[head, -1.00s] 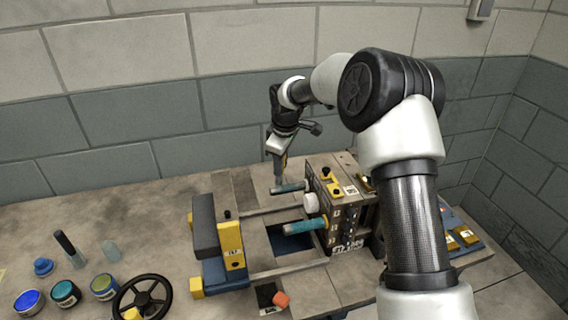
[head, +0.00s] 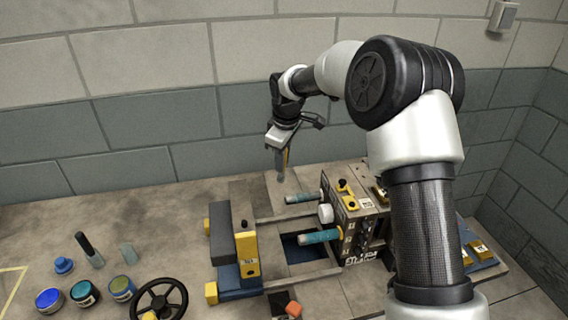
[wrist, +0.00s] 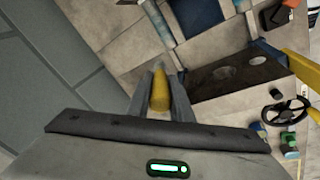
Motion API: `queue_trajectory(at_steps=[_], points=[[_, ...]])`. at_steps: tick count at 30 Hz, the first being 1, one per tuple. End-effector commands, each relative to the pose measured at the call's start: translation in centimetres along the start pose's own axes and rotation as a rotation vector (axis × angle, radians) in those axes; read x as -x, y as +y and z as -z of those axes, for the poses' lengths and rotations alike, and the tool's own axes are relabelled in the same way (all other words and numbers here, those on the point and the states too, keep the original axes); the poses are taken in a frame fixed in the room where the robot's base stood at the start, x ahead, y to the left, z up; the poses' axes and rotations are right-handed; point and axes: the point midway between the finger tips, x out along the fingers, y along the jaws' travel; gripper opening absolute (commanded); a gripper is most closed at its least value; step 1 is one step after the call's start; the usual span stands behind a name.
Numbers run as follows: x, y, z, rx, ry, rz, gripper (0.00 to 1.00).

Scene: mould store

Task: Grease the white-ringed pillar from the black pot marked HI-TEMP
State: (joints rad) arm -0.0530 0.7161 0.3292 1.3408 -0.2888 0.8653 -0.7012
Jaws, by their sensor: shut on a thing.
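My gripper (head: 284,138) is shut on a brush with a yellow handle (wrist: 160,92) and pale grey bristles (head: 280,166), held upright. The brush hangs above and left of the upper pillar (head: 303,197), clear of it. I cannot make out a white ring on either. A dark pot with teal contents (head: 85,294) stands at the left, between a blue-topped pot (head: 49,301) and a yellow-banded pot (head: 122,289). Their labels are unreadable.
A white round part (head: 326,213) sits between the pillars. A yellow and dark block (head: 246,252) faces them across rails. A black handwheel (head: 160,300), a dark upright tool (head: 90,248) and a blue knob (head: 63,265) stand at the left. A wall lies behind the bench.

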Motion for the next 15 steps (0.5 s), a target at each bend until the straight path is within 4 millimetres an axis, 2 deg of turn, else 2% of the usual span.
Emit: queue_trajectory(at_steps=[1, 7, 15], points=[[0.8, 0.1, 0.2, 0.0, 0.001, -0.002, 0.0], [2.6, -0.1, 0.6, -0.002, 0.001, -0.002, 0.0], [3.1, -0.2, 0.7, -0.004, 0.0, -0.001, 0.0]])
